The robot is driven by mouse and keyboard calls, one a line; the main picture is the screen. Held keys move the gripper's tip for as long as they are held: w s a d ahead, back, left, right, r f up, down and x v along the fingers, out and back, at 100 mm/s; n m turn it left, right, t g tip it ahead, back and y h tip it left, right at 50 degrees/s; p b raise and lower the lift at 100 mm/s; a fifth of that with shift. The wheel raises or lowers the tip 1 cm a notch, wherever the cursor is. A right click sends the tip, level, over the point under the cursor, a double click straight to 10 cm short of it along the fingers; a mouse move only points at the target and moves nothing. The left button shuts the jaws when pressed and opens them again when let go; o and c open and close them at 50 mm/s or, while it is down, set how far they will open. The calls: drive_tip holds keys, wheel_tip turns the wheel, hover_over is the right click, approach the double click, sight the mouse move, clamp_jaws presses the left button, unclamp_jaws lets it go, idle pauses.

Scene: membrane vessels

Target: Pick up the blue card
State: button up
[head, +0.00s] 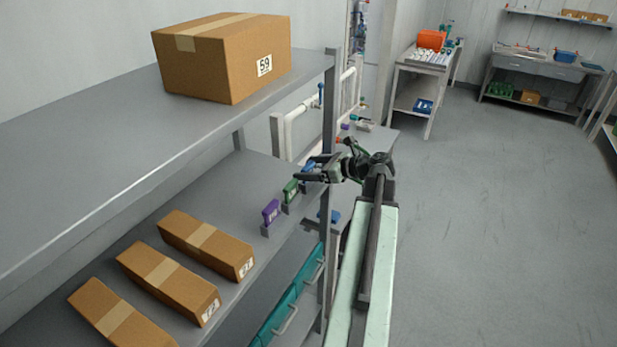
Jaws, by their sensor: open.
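The blue card (307,169) stands at the far end of a short row on the middle shelf, after a purple card (270,211) and a green card (290,189). Each of the nearer two stands upright in a small grey holder. My gripper (306,171) is open and reaches in from the right at the blue card. The fingers cover much of the blue card. I cannot tell whether they touch it or stand around it.
A grey shelf post (325,240) stands beside my arm. Long cardboard boxes (206,245) lie on the middle shelf, nearer. A large box marked 59 (221,57) sits on the shelf above. Teal drawers (287,305) are below. The floor (500,200) at right is clear.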

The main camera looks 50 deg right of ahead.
drive_tip(key=x, duration=0.3)
drive_tip(key=shift+w+f+b, duration=0.2)
drive_tip(key=shift+w+b, duration=0.15)
drive_tip(key=shift+b, duration=0.05)
drive_tip(key=shift+r, duration=0.1)
drive_tip(key=c, duration=1.4)
drive_tip(key=shift+r, duration=0.1)
drive_tip(key=shift+r+p, duration=0.3)
drive_tip(key=shift+p, duration=0.2)
drive_tip(key=p+v, duration=0.1)
drive_tip(key=v, duration=0.4)
drive_tip(key=f+p+v, duration=0.1)
drive_tip(key=v, duration=0.5)
drive_tip(key=p+v, duration=0.2)
drive_tip(key=v, duration=0.3)
drive_tip(key=shift+s+d+f, duration=0.1)
drive_tip(key=shift+s+d, duration=0.25)
drive_tip(key=shift+s, duration=0.1)
